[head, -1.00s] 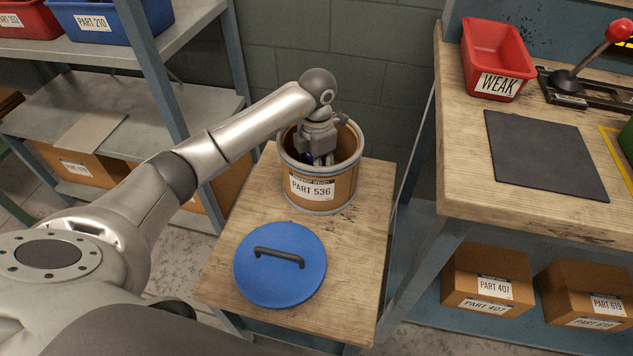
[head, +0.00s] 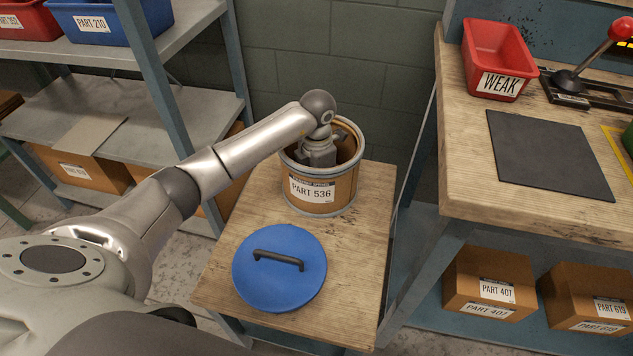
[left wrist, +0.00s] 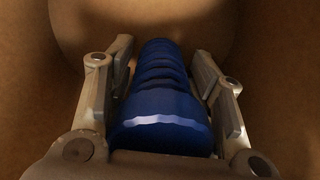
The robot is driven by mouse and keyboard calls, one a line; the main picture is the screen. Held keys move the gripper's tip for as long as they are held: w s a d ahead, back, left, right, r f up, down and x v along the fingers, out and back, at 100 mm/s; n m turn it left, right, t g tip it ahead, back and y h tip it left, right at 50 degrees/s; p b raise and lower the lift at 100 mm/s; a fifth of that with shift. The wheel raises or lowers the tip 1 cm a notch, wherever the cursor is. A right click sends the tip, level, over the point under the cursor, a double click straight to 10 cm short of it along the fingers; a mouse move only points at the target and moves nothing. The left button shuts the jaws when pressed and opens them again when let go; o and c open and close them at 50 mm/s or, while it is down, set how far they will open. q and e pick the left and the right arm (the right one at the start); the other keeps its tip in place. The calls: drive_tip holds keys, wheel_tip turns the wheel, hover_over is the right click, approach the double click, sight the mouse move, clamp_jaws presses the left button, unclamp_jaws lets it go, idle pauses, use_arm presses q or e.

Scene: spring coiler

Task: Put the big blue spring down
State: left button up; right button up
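The big blue spring (left wrist: 162,95) lies lengthwise between the fingers of my left gripper (left wrist: 165,75) in the left wrist view. In the head view, my left gripper (head: 320,155) reaches down into the open brown drum labelled PART 536 (head: 325,193). The drum's near wall hides the fingertips and the spring there. The brown wall and floor of the drum fill the wrist view; whether the spring touches the floor is not clear. My right gripper is in neither view.
A round blue lid (head: 279,268) with a black handle lies on the small wooden table (head: 372,225) in front of the drum. A workbench (head: 470,150) with a red WEAK bin (head: 495,55) stands at right. A shelf upright (head: 150,75) stands left of my arm.

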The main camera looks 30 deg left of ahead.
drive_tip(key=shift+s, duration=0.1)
use_arm(q)
drive_tip(key=shift+r, duration=0.2)
wheel_tip(320, 180, up, 3)
drive_tip(key=shift+w+f+p, duration=0.1)
drive_tip(key=shift+f+p, duration=0.1)
drive_tip(key=shift+p, duration=0.25)
wheel_tip(320, 180, up, 8)
drive_tip(key=shift+r+p, duration=0.15)
drive_tip(key=shift+p, duration=0.7)
drive_tip(key=shift+r, duration=0.5)
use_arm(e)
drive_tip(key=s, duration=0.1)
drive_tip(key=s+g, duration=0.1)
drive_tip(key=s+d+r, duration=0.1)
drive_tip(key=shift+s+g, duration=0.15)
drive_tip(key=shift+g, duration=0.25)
